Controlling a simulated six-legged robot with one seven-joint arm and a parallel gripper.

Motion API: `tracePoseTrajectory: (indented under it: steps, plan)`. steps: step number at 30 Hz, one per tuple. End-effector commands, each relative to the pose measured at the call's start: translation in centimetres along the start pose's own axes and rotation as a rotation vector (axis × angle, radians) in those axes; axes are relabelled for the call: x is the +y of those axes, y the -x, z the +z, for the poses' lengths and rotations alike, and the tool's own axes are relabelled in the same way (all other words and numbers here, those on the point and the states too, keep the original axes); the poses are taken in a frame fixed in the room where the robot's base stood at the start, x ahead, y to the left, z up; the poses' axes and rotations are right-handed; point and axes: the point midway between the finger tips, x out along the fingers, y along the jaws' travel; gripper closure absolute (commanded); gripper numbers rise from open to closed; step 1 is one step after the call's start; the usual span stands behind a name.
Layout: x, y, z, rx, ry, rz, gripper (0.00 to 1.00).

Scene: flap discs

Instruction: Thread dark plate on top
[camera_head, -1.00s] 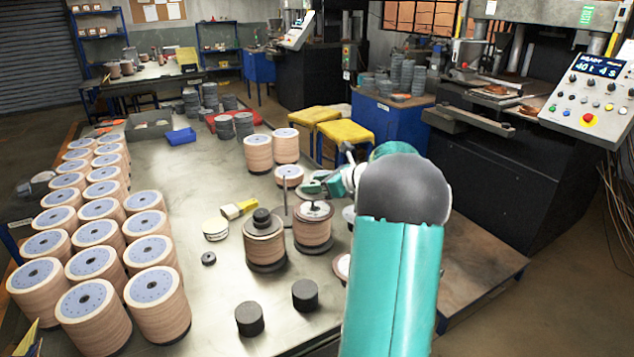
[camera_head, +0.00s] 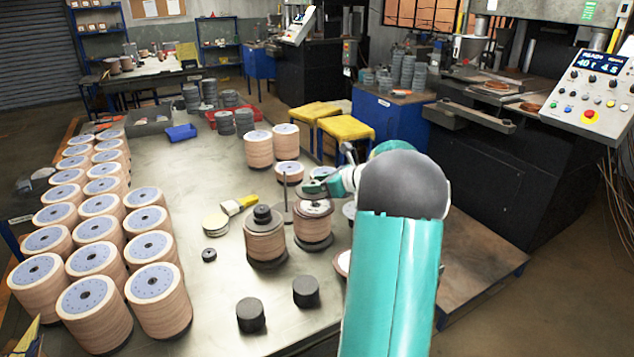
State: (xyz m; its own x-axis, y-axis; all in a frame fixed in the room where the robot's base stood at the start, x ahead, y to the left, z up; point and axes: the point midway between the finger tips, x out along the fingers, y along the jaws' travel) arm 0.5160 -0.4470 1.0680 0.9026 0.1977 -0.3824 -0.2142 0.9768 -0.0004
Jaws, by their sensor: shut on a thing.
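My gripper (camera_head: 314,187) is small in view, just above the right stack of flap discs (camera_head: 313,229). It is shut on a dark, flat plate (camera_head: 307,193), held roughly level. The plate appears slightly above the stack's pale top; the exact gap and the alignment of its hole cannot be told. The left stack (camera_head: 264,240) has a dark plate and a black knob (camera_head: 262,214) on top. A thin upright rod (camera_head: 285,192) stands behind, between the two stacks. My arm hides the table to the right.
Two black cylinders (camera_head: 306,292) (camera_head: 250,315) and a black ring (camera_head: 209,255) lie in front and to the left. Rows of disc stacks (camera_head: 158,297) fill the table's left. Open tabletop (camera_head: 195,190) lies between.

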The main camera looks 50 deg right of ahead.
Motion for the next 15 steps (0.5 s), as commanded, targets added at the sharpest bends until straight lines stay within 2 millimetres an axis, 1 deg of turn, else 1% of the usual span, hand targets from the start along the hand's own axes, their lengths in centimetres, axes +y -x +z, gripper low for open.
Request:
tracePoseTrajectory:
  steps: [15]
  plan:
    - [-0.01, -0.44, -1.0, -0.001, 0.001, 0.0, 0.9]
